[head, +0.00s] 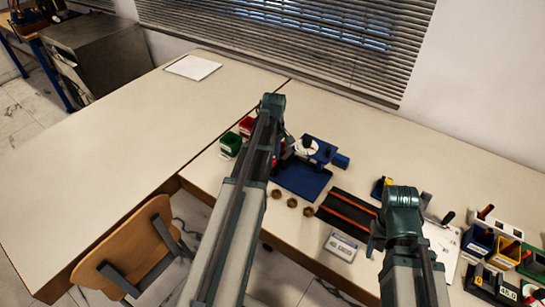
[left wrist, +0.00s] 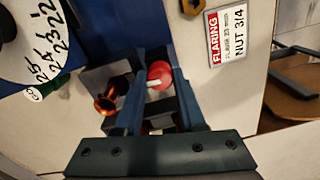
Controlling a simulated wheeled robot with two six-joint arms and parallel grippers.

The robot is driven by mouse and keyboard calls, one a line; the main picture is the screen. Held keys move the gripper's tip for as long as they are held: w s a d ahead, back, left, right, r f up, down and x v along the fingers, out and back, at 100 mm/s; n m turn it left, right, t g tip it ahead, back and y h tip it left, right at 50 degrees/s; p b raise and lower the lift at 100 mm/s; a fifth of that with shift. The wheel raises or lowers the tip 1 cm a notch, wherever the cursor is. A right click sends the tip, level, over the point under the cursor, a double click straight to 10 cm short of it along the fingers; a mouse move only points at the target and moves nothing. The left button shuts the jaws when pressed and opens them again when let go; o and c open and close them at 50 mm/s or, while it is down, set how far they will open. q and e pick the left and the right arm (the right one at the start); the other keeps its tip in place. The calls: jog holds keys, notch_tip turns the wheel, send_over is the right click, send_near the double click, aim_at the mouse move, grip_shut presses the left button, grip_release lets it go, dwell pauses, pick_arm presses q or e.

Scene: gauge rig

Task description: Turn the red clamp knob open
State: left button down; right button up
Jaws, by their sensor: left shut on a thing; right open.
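The red clamp knob (left wrist: 158,75) with a white mark shows in the left wrist view between the fingertips of my left gripper (left wrist: 160,78), which is shut on it. In the head view my left arm mostly hides the knob and that gripper. The blue gauge rig (head: 300,182) stands on the table there, with a white dial (head: 305,148) on it. The numbered dial (left wrist: 38,42) is at the upper left in the left wrist view, and a copper flared part (left wrist: 108,98) lies left of the fingers. My right gripper (head: 375,240) is open, near the striped mat.
Several brass nuts (head: 292,203) lie in front of the rig. A black mat with orange stripes (head: 350,212) and a white label card (head: 341,247) are to their right. Green (head: 231,144) and red (head: 246,125) bins stand behind left. More bins (head: 478,243) crowd the right. The left table is mostly clear.

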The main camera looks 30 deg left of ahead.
pick_arm(q)
jog(key=shift+n, duration=0.5)
